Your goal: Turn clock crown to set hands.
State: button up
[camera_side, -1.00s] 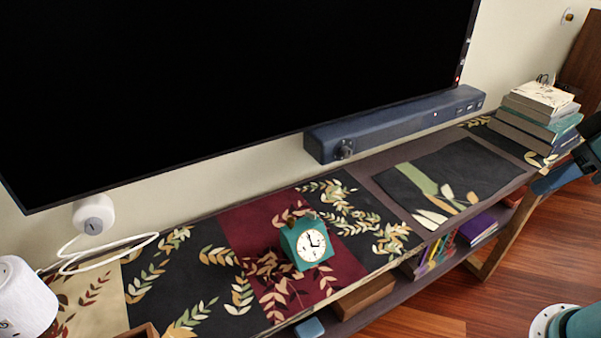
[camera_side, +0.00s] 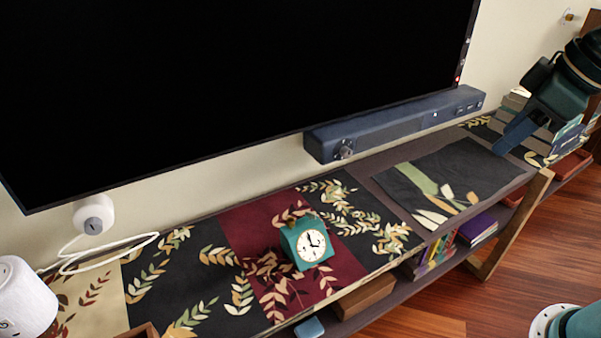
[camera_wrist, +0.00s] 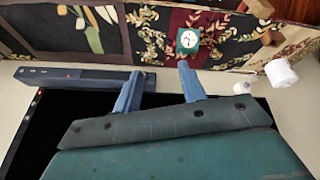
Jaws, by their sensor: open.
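A small teal clock (camera_side: 307,244) with a round white face and dark hands stands on the dark-red part of the leaf-patterned runner. The clock also shows small in the wrist view (camera_wrist: 187,40). Its crown is too small to make out. My gripper (camera_side: 503,142) is at the right of the side view, near the stack of books and well to the right of the clock. In the wrist view my gripper (camera_wrist: 159,75) has its two blue fingers apart with nothing between them. The clock lies beyond the fingertips.
A dark-blue soundbar (camera_side: 400,122) lies along the back under the large black screen (camera_side: 230,80). Stacked books (camera_side: 520,115) are beside my gripper. A white cylinder (camera_side: 25,298) and a white round device (camera_side: 93,215) with a cable are at left. The dark mat (camera_side: 455,170) is mostly bare.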

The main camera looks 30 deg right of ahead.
jog(key=w+a+n+g, duration=0.1)
jog(key=w+a+n, duration=0.35)
jog(key=w, duration=0.75)
jog(key=n+g, duration=0.4)
jog(key=n, duration=0.9)
send_over(291, 219)
notch_tip(291, 219, down, 21)
jog(key=shift+a+f, duration=0.1)
jog(key=shift+f, duration=0.1)
jog(key=shift+f, duration=0.1)
jog(key=shift+f, duration=6.8)
